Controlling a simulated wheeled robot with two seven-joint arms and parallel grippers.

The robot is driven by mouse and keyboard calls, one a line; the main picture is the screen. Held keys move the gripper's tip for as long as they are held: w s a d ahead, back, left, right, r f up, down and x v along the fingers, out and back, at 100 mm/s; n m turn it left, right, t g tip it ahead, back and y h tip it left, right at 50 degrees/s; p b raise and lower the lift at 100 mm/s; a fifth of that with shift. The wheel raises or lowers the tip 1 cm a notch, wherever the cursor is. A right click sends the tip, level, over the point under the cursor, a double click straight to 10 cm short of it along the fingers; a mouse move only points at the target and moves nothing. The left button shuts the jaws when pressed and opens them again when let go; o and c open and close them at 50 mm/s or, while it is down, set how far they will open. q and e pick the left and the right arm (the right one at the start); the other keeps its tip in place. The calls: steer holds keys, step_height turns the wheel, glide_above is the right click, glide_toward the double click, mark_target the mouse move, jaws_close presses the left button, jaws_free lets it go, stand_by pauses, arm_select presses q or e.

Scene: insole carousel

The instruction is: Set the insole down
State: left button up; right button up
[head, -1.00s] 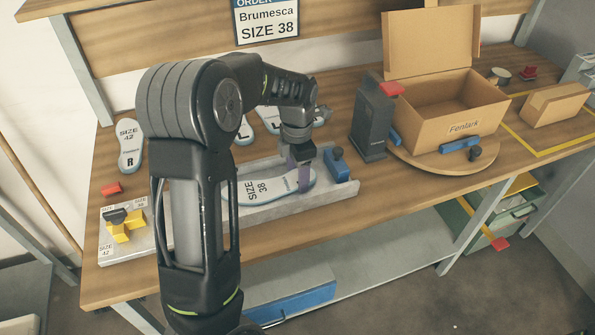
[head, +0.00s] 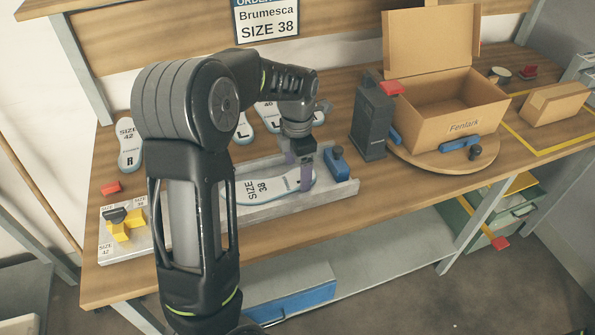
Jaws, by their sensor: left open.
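The insole (head: 260,188), white with a blue edge and marked "SIZE 38", lies in the grey tray (head: 345,192) at the middle of the bench. My left gripper (head: 304,182) is over the right end of the insole, pointing down. Its purple fingers are open, one nearer and one farther from the camera. I cannot tell whether the fingers still touch the insole. My right gripper is not in view.
A blue block (head: 336,164) stands at the tray's right end. A dark grey post (head: 371,122) and an open cardboard box (head: 446,110) on a round board (head: 440,160) are to the right. Other insoles (head: 130,146) lie behind.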

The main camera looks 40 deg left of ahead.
arm_select(q)
step_height(320, 180, up, 11)
steer(key=shift+b, duration=0.3)
steer(key=shift+f, duration=0.1)
stand_by(0.4)
